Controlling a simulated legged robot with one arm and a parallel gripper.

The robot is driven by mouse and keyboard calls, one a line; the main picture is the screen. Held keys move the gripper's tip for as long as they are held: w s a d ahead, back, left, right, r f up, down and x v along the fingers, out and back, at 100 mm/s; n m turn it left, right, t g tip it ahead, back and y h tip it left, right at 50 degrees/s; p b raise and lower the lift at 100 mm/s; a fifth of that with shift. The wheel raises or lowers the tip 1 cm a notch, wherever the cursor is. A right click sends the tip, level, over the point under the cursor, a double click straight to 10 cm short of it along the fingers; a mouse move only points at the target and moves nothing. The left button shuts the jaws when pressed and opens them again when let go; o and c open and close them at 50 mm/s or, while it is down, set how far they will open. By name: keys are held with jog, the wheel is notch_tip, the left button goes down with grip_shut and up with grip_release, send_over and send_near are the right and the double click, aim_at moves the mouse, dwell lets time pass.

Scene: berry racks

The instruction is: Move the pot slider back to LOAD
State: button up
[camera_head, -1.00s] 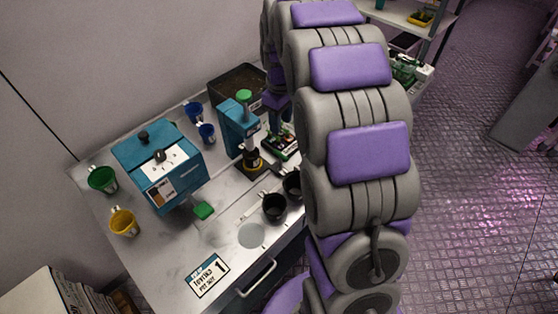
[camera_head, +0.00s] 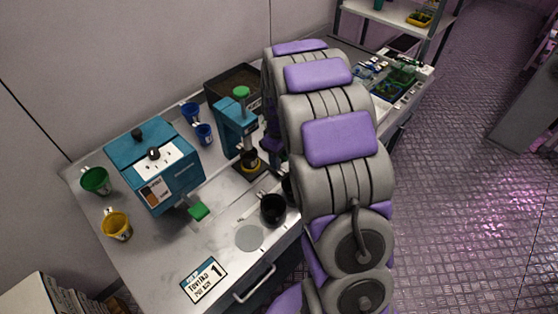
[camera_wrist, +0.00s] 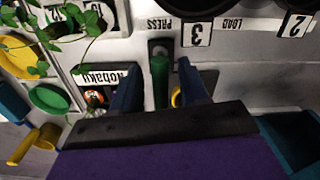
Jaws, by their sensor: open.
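In the wrist view, my gripper (camera_wrist: 159,72) is open, its two blue fingers pointing at the bench. An upright green handle (camera_wrist: 160,82) shows between the fingers, beside the PRESS lettering (camera_wrist: 160,23); I cannot tell whether they touch it. The LOAD lettering (camera_wrist: 230,23) is to the right in that view. A yellow rim (camera_wrist: 176,97) shows by the right finger. In the head view, the teal press (camera_head: 231,126) with a green knob stands over a dark pot with a yellow band (camera_head: 250,163). My arm hides the gripper and the handle there.
A black pot (camera_head: 272,209) stands near the bench's front edge, left of my arm. A teal machine (camera_head: 158,172) with a green tab (camera_head: 198,212) stands further left. Blue, green and yellow cups surround it. In the wrist view, a leafy plant (camera_wrist: 62,25) hangs at upper left.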

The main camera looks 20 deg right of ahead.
jog(key=shift+f, duration=0.7)
jog(key=shift+c, duration=0.3)
grip_shut()
jog(key=shift+a, duration=0.1)
